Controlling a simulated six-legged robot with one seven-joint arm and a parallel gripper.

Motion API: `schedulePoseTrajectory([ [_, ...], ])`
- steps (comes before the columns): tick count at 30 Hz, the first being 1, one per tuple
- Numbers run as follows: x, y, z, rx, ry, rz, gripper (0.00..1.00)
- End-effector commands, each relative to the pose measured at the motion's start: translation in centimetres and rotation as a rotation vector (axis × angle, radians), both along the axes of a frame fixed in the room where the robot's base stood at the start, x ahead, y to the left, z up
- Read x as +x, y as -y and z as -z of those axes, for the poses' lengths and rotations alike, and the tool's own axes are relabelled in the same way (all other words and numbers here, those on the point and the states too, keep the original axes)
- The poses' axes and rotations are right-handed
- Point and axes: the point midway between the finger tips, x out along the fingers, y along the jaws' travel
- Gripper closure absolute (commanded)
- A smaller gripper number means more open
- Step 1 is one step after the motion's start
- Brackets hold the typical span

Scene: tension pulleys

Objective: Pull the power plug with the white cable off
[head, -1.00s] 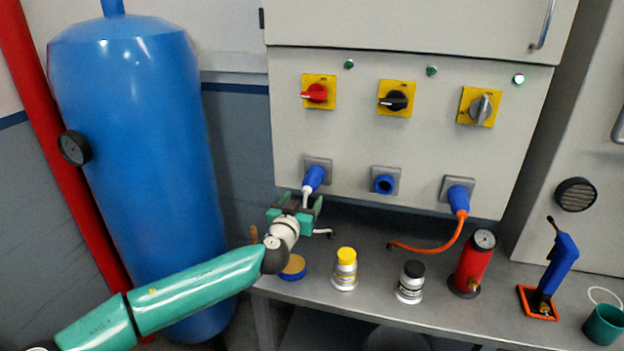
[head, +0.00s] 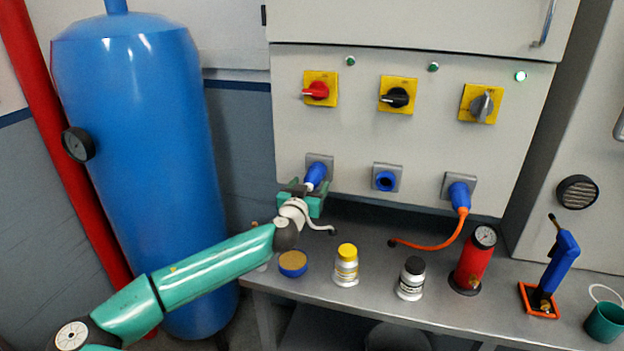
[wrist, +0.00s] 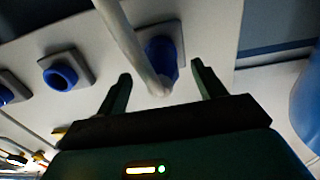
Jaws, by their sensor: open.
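The blue power plug (head: 316,173) with the white cable sits in the left socket of the cabinet front. It also shows in the wrist view (wrist: 162,58), with the white cable (wrist: 131,45) running across the picture in front of it. In the head view the cable's free end (head: 332,230) hangs beside my wrist. My gripper (head: 305,192) is just below and in front of this plug, partly hiding it. In the wrist view my gripper (wrist: 163,82) is open, its two fingers apart on either side of the plug's line. I cannot tell whether they touch it.
An empty blue socket (head: 386,180) is in the middle and a plug with an orange cable (head: 459,197) is at right. Bottles (head: 346,266), a round tin (head: 293,263) and a red cylinder (head: 474,260) stand on the bench. A blue tank (head: 140,150) stands at left.

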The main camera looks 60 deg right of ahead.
Motion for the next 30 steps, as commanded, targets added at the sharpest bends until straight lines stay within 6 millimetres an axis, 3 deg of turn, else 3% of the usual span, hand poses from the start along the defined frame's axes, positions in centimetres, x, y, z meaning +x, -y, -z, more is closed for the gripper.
schedulePoseTrajectory([
  [3,0.2,1.7,-0.1,0.001,0.007,0.0,0.31],
  [9,0.5,3.3,-0.1,0.001,0.004,-0.001,0.31],
  [30,0.6,3.6,-0.1,0.001,0.007,-0.002,0.31],
])
